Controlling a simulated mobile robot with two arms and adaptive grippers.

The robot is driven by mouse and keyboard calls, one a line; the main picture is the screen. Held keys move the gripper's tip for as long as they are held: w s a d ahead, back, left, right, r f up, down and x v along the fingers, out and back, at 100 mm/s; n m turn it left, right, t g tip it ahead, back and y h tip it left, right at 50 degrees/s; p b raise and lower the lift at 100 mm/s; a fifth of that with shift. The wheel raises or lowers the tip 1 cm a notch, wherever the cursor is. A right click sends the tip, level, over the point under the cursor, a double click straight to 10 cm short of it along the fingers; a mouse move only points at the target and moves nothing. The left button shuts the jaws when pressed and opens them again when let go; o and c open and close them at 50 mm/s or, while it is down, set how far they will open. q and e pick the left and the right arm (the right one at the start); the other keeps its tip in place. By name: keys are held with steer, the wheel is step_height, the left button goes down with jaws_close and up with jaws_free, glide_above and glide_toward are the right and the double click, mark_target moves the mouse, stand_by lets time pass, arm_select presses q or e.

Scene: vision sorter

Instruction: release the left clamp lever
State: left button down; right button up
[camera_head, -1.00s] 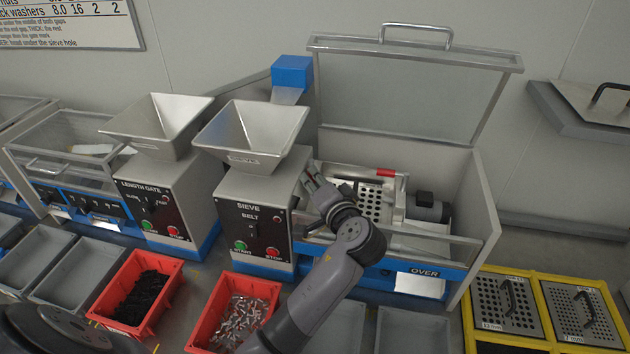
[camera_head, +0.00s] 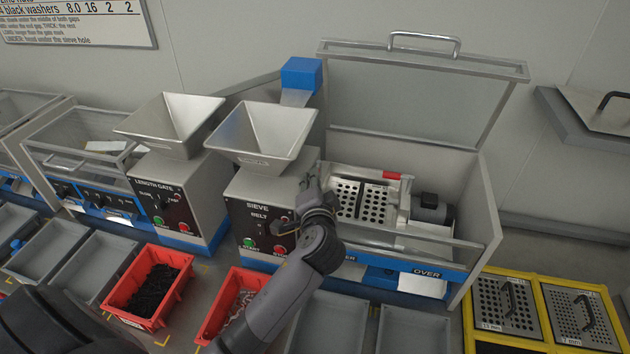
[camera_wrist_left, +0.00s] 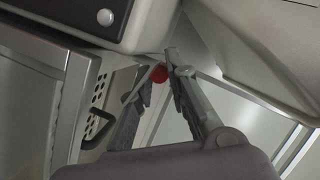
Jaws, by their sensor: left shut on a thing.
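My left gripper (camera_head: 309,184) is at the left inner side of the open sieve box (camera_head: 483,205), close beside the sieve's control housing. In the left wrist view its two fingers are closed around the red end of the left clamp lever (camera_wrist_left: 159,74). In the head view the gripper hides this lever. The perforated sieve plate (camera_head: 362,200) lies in the box to the right of the gripper. A second red lever end, on the right clamp lever (camera_head: 391,175), shows at the plate's far right corner. My right gripper is not in view.
The box's clear lid (camera_head: 410,95) stands raised behind. A metal hopper (camera_head: 262,135) rises just left of the gripper. A motor (camera_head: 432,209) sits right of the plate. Red bins (camera_head: 150,290) stand in front, and spare sieve plates (camera_head: 506,304) lie in a yellow rack at right.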

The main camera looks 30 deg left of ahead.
arm_select(q)
steer(key=c, duration=1.6)
jaws_free()
steer(key=shift+o, duration=0.2)
steer(key=v, duration=1.2)
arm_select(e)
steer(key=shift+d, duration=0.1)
arm_select(q)
steer(key=shift+s+f, duration=0.1)
steer(key=shift+s, duration=0.05)
